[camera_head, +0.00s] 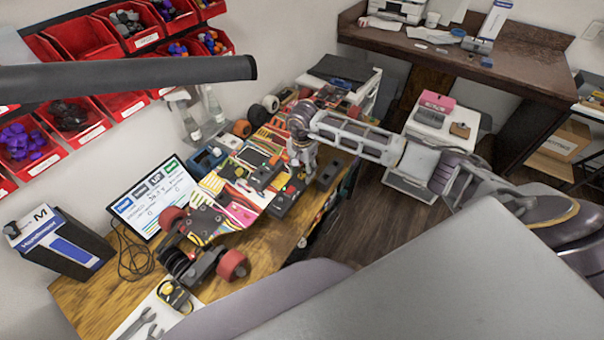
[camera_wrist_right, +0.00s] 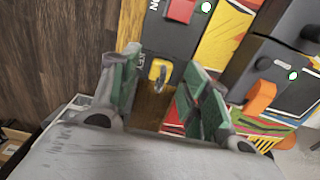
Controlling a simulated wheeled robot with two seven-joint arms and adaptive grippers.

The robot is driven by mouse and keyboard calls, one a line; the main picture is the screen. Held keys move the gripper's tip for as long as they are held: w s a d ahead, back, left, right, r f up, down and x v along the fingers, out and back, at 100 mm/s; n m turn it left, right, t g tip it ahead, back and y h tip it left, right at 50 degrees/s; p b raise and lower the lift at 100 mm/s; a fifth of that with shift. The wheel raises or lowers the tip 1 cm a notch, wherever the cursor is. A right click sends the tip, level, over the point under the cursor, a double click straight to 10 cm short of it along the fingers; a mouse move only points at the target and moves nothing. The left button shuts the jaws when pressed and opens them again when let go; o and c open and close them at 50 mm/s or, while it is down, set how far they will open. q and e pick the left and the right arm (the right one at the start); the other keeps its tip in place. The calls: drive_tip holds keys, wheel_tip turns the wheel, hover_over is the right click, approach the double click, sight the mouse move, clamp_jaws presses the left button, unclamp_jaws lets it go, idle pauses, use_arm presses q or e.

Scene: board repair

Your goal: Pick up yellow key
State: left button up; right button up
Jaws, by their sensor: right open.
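The yellow key (camera_wrist_right: 160,70), with a small grey metal part, shows in the right wrist view at the end of a black box (camera_wrist_right: 172,35) with a red switch. My right gripper (camera_wrist_right: 158,88) is open, its two green-lined fingers on either side of the key in that view. Whether the fingers touch it cannot be told. In the head view my right gripper (camera_head: 304,165) points down over the right edge of the wooden workbench (camera_head: 95,298). The key is not discernible there. My left gripper is not in view.
A colourful skateboard deck (camera_head: 235,190) with red wheels and black modules crowds the bench. A second black box (camera_wrist_right: 262,72) with an orange switch lies right of the key. A dark bar (camera_head: 130,76) crosses upper left.

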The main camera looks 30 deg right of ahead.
sight(302, 169)
idle(0.4)
clamp_jaws()
idle(0.4)
drive_tip(key=shift+r+b, duration=1.05)
drive_tip(key=shift+r, duration=3.95)
